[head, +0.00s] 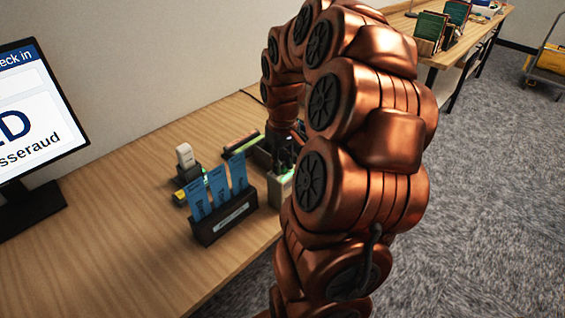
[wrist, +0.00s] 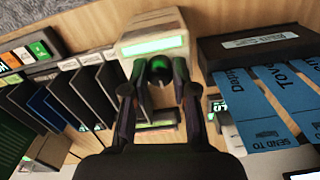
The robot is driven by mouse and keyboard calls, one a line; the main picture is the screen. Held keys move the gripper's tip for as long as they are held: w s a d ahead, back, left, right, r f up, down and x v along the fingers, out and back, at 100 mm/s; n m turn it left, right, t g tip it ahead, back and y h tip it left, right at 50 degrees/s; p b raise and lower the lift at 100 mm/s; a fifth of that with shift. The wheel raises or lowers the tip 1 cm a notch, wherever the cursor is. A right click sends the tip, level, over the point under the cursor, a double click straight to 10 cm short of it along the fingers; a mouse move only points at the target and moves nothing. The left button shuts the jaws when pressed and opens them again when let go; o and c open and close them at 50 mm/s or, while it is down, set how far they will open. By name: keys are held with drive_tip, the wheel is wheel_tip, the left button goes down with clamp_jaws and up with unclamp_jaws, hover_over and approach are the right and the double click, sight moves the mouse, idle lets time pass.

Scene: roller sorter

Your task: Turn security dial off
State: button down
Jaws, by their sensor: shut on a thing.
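The security dial (wrist: 159,70) is a round black knob on a beige box (wrist: 152,22) with a lit green display (wrist: 153,46). In the wrist view my gripper (wrist: 160,78) has one finger on each side of the knob and is shut on it. In the head view the beige box (head: 281,194) stands on the desk with a green glow on top, and my gripper (head: 284,152) points down at it. My arm hides part of the box there, and I cannot make out the dial's marking.
A black holder (head: 226,218) with blue slips stands just left of the box. A scanner-like device (head: 185,157) and a monitor (head: 35,120) are farther left on the desk. In the wrist view, dark upright folders (wrist: 65,98) stand close to my left finger.

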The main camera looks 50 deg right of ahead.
drive_tip(key=n+b, duration=0.1)
drive_tip(key=n, duration=0.2)
drive_tip(key=shift+w+b, duration=0.1)
drive_tip(key=shift+b, duration=0.2)
drive_tip(key=n, duration=0.2)
drive_tip(key=shift+n+b, duration=0.35)
drive_tip(key=shift+n, duration=0.05)
drive_tip(key=n, duration=0.4)
drive_tip(key=shift+n, duration=0.7)
drive_tip(key=c, duration=0.9)
unclamp_jaws()
